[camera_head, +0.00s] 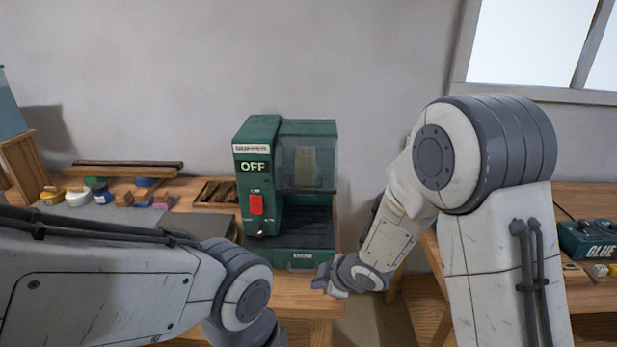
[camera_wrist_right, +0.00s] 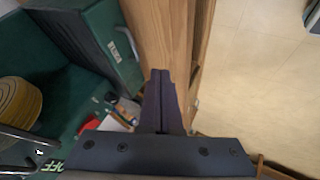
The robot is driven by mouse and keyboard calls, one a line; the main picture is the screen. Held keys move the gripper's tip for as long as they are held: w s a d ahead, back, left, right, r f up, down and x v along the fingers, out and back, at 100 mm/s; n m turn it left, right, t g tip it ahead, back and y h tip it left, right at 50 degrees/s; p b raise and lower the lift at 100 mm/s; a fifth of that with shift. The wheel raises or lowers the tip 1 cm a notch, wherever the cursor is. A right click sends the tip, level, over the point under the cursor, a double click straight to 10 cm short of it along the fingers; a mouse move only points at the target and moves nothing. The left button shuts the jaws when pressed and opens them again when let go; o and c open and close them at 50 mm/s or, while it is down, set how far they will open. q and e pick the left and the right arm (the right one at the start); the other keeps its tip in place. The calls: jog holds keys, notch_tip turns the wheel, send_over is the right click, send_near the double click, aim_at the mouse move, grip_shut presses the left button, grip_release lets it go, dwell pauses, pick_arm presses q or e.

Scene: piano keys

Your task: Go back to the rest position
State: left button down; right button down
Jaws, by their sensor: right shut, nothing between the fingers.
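My right gripper (camera_head: 324,282) is at the front right corner of a green machine (camera_head: 264,160), close to the wooden table's front edge. In the right wrist view the two fingers (camera_wrist_right: 160,100) are shut together with nothing between them, pointing at the wooden table edge (camera_wrist_right: 165,30). The machine shows an "OFF" sign (camera_head: 253,166) and a red switch (camera_head: 256,204). It fills the left of the right wrist view (camera_wrist_right: 85,30). My left arm crosses the lower left of the head view; its gripper is not in view.
Paint pots (camera_head: 78,197) and small wooden blocks stand on the table at the left. Between the tables is a gap with open floor (camera_head: 375,318). A window (camera_head: 530,45) is at the upper right.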

jog(key=s+r+m+g+h, duration=0.1)
jog(key=s+r+m+g, duration=0.2)
jog(key=s, duration=1.1)
jog(key=s+d+r+m+g+h, duration=0.1)
jog(key=s+r+m, duration=0.4)
jog(key=s, duration=0.9)
notch_tip(320, 180, up, 3)
jog(key=shift+d+f+m+g+h, duration=0.2)
jog(key=shift+m+g+h, duration=0.2)
jog(key=shift+g+h, duration=0.55)
